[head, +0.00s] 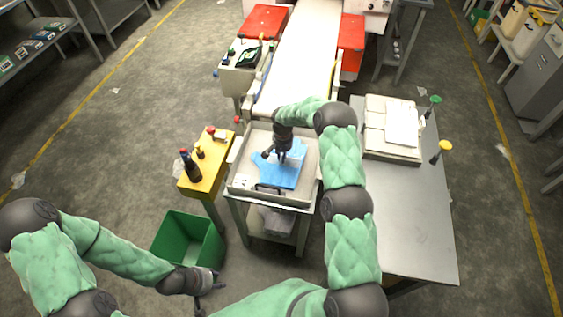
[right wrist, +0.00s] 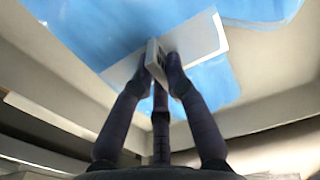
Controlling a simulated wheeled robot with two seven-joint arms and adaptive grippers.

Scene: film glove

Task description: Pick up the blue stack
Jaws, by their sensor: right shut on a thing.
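The blue stack (head: 272,172) lies in a shallow grey tray table (head: 308,165) in the middle of the head view. It shows as blue sheets with a white piece on top. My right gripper (head: 283,158) points down over it. In the right wrist view the fingers (right wrist: 160,75) are closed on a pale, thick edge at the white part of the blue stack (right wrist: 95,40). Whether it is clear of the tray cannot be told. My left gripper (head: 212,287) is low at the lower left, with its fingers apart and empty, away from the stack.
A yellow stand (head: 205,180) with dark bottles is left of the tray, with a green bin (head: 180,240) below. A steel table (head: 410,220) with a white stack (head: 392,130) stands right. A pale conveyor (head: 303,60) runs behind, beside red boxes (head: 263,22).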

